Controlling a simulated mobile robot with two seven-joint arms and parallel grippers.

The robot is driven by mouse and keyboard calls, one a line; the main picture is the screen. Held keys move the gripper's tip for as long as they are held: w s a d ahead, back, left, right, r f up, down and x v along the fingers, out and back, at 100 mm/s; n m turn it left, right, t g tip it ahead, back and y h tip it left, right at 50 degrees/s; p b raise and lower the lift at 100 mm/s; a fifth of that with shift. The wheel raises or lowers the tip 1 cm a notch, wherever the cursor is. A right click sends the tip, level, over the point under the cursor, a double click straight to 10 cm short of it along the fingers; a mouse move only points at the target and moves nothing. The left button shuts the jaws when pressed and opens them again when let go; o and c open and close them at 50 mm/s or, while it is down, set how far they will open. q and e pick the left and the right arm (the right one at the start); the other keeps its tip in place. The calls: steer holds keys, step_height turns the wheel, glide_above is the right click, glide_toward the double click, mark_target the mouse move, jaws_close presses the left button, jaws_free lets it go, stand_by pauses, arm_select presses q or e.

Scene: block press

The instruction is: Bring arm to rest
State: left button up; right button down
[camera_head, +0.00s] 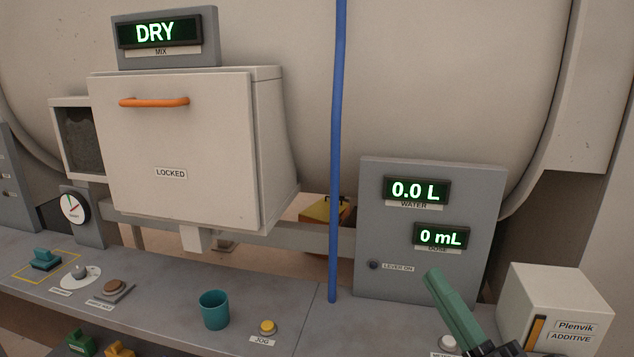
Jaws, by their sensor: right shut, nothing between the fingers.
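My right gripper (434,275) comes in from the bottom right. Its long dark green fingers lie together, shut and empty, pointing up and left in front of the lower part of the grey display panel. The black part of my right gripper shows at the bottom edge, and the rest of the arm is out of the picture. My left gripper is not in view.
A grey panel (375,225) reads 0.0 L and 0 mL. A white additive box (553,295) stands right of my gripper. A teal cup (214,310), a yellow jog button (267,327) and a blue vertical pipe (336,150) are further left. A locked cabinet (170,140) hangs behind.

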steer(key=d+f+m+g+h, duration=0.2)
steer(key=d+f+m+h, duration=0.2)
steer(key=f+m, duration=0.25)
steer(key=s+d+f+m+g+h, duration=0.1)
steer(key=d+f+m+g+h, duration=0.2)
steer(key=f+m+h, duration=0.3)
steer(key=d+f+m+g+h, duration=0.25)
steer(key=d+f+m, duration=0.2)
steer(key=f, duration=0.35)
steer(key=s+a+f+m+g+y, duration=0.1)
steer(key=s+a+f+m+g, duration=0.15)
steer(key=s+f+g, duration=0.45)
steer(key=s+a+f+m+g+y, duration=0.1)
steer(key=s+a+f+m+g, duration=0.15)
steer(key=s+f, duration=0.75)
steer(key=w+a+f+n+t+y, duration=0.1)
steer(key=w+a+f+t+y, duration=0.1)
steer(key=f, duration=0.7)
steer(key=w+a+t, duration=0.1)
steer(key=a+t, duration=0.1)
steer(key=a, duration=0.1)
steer(key=shift+w+t+p, duration=0.3)
steer(key=shift+w+t, duration=0.05)
steer(key=shift+t, duration=0.05)
steer(key=shift+y, duration=0.25)
